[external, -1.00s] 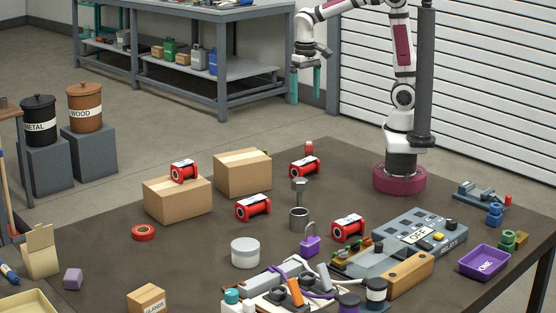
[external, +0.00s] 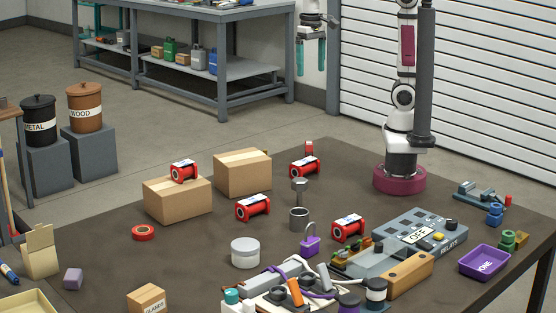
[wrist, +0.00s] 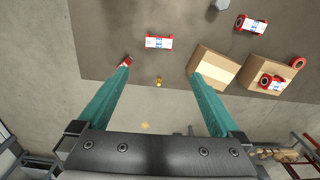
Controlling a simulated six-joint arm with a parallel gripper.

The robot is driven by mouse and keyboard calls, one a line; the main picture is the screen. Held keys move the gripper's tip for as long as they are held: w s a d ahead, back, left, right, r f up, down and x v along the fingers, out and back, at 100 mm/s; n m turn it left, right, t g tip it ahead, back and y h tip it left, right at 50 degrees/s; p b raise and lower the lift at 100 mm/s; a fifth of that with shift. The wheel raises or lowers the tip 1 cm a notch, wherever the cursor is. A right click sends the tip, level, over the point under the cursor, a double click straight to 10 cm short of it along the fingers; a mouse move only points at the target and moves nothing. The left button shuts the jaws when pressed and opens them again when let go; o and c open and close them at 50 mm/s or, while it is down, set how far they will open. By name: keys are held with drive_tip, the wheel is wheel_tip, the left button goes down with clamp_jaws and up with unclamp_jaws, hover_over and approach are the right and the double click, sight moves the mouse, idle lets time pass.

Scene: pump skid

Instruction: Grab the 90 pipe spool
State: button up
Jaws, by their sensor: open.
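Several red pipe spools with white labels show in the external view: one on a cardboard box (external: 184,171), one near the middle (external: 253,207), one by the far edge (external: 305,166) and one beside the relay panel (external: 348,228). Their label text is too small to read, so I cannot tell which is the 90 one. The wrist view shows the far-edge spool (wrist: 159,41), the middle spool (wrist: 252,23) and the boxed spool (wrist: 272,82). My gripper (external: 311,68) is open and empty, high beyond the table's far edge. Its teal fingers (wrist: 160,100) frame bare floor and the table edge.
Two cardboard boxes (external: 243,175) stand near the spools. A grey bolt-like post (external: 299,192), grey cup (external: 299,218), purple padlock (external: 310,243) and relay panel (external: 420,235) crowd the middle and right. The left tabletop has free room.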

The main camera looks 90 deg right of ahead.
sight(305, 160)
drive_tip(key=s+a+f+n, duration=0.1)
drive_tip(key=s+a+f, duration=0.3)
drive_tip(key=s, duration=0.3)
drive_tip(key=s+a+f+n+y, duration=0.1)
drive_tip(key=s+a+f+n, duration=0.1)
drive_tip(key=s+a+f, duration=0.2)
drive_tip(key=s+f, duration=0.3)
drive_tip(key=s, duration=0.1)
drive_tip(key=shift+a+y, duration=0.2)
drive_tip(key=shift+y, duration=0.1)
drive_tip(key=shift+f, duration=0.1)
drive_tip(key=c, duration=0.3)
